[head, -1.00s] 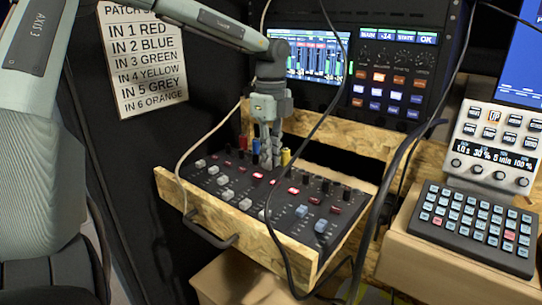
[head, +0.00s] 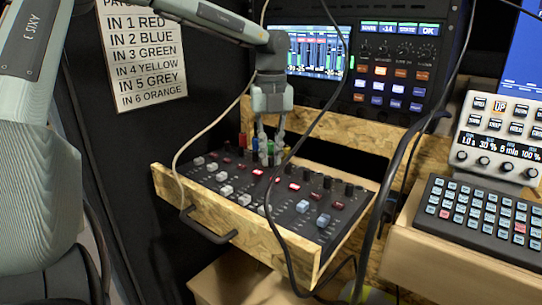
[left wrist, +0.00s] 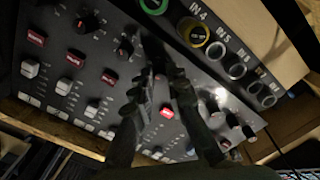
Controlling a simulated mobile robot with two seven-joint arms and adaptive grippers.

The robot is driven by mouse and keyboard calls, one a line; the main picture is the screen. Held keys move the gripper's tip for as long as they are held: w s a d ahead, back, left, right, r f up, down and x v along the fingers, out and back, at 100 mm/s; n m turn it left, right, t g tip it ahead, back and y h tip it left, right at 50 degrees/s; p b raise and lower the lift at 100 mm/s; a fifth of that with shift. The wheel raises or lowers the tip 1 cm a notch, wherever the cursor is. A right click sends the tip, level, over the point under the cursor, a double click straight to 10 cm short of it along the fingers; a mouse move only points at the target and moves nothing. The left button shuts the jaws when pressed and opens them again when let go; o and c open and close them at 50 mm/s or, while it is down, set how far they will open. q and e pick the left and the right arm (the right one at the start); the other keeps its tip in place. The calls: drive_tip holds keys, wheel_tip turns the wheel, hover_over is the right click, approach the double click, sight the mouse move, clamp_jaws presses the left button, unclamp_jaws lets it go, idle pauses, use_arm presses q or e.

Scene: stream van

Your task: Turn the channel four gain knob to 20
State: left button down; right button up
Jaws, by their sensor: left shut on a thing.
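My left gripper (head: 270,160) points down at the mixer (head: 313,250), above its back row near the coloured plugs. In the left wrist view its two fingers (left wrist: 163,72) close on a dark knob (left wrist: 158,66) in the column under the yellow IN 4 jack ring (left wrist: 193,32), which I take as the channel four gain knob. The fingers hide most of this knob and its pointer, so I cannot read its setting. Other dark knobs, with white marks, stand in the same row. My right gripper is not in view.
The rack screen (head: 318,55) shows level bars; its fine text is unreadable. A black cable (head: 270,205) hangs across the mixer's front. A keypad (head: 480,220) and a white control box (head: 497,140) are at right.

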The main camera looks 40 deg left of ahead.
sight(271, 157)
use_arm(q)
drive_tip(key=m, duration=0.5)
drive_tip(key=shift+m, duration=2.2)
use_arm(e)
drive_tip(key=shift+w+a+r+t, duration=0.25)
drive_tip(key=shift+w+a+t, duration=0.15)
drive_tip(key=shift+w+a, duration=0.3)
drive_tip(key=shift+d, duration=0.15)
use_arm(q)
drive_tip(key=c, duration=1.5)
unclamp_jaws()
drive_tip(key=shift+r, duration=0.15)
wheel_tip(271, 157, up, 12)
